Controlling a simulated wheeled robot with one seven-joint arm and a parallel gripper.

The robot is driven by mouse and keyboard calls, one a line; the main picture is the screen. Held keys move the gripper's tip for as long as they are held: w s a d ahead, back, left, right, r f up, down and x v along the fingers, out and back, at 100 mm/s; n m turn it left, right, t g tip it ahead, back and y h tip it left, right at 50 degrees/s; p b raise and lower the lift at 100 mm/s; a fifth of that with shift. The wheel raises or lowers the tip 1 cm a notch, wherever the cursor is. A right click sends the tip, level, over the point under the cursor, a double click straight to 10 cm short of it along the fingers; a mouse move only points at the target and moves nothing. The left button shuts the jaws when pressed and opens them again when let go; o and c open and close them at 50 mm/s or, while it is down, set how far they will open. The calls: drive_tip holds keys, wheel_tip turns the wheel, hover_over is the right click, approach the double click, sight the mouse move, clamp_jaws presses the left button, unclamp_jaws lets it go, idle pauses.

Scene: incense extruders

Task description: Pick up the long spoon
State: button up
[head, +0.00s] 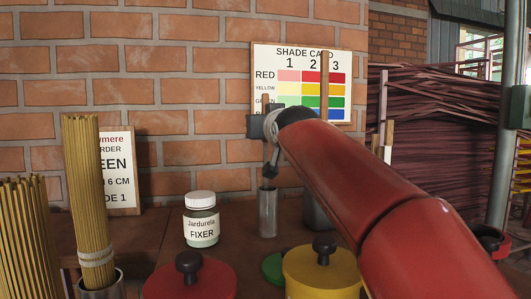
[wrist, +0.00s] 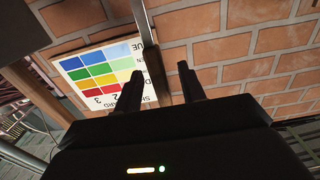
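My gripper (head: 262,127) is partly hidden behind my red arm in the head view, in front of the shade card. In the wrist view its two dark fingers (wrist: 162,85) stand apart. A thin upright stick (wrist: 147,30), which looks like the long spoon's handle, shows between them, nearer the left finger. I cannot tell whether they touch. In the head view a wooden tip (head: 265,101) sticks up above my gripper. Below my gripper a dark piece reaches down towards a narrow metal cup (head: 268,212); I cannot tell whether it is spoon or finger. The spoon's bowl is not visible.
A white-lidded fixer jar (head: 201,222) stands left of the cup. Red (head: 190,279) and yellow (head: 321,272) knobbed lids are in front. Bundles of sticks (head: 88,190) stand at the left. Another wooden stick (head: 324,85) rises before the shade card (head: 262,62). A brick wall is behind.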

drive_tip(key=shift+w+a, duration=0.15)
drive_tip(key=shift+w, duration=0.6)
drive_tip(key=shift+c, duration=0.4)
clamp_jaws()
drive_tip(key=shift+r, duration=0.1)
